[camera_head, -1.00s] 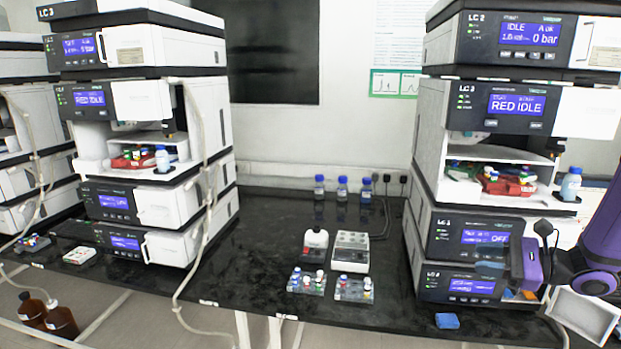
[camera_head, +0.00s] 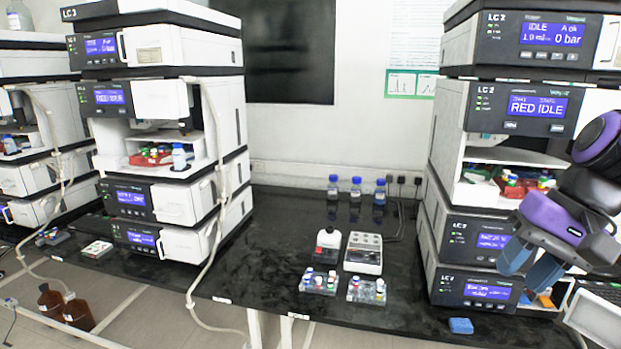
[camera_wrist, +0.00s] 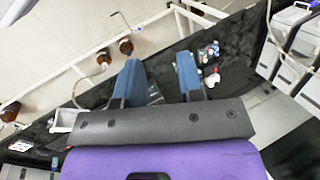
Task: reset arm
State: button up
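My gripper (camera_head: 530,268) is at the right in the head view, in front of the LC 2 stack (camera_head: 478,255). It has blue fingers and a purple and dark grey body. In the wrist view its two blue fingers (camera_wrist: 160,82) stand apart with nothing between them, so it is open and empty. It hides part of the lower right of the LC 2 stack.
Vial racks (camera_head: 319,283) and (camera_head: 367,291) stand on the black bench (camera_head: 270,240), with a white device (camera_head: 363,252) behind. A blue block (camera_head: 460,325) lies near the front edge. Another stack (camera_head: 170,205) stands left. Brown bottles (camera_head: 78,313) are on the floor.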

jog(key=s+d+r+n+t+h, duration=0.2)
jog(key=s+r+n+t+h, duration=0.2)
jog(key=s+r, duration=0.1)
jog(key=shift+r+t, duration=0.3)
jog(key=shift+r, duration=0.2)
dwell(0.8)
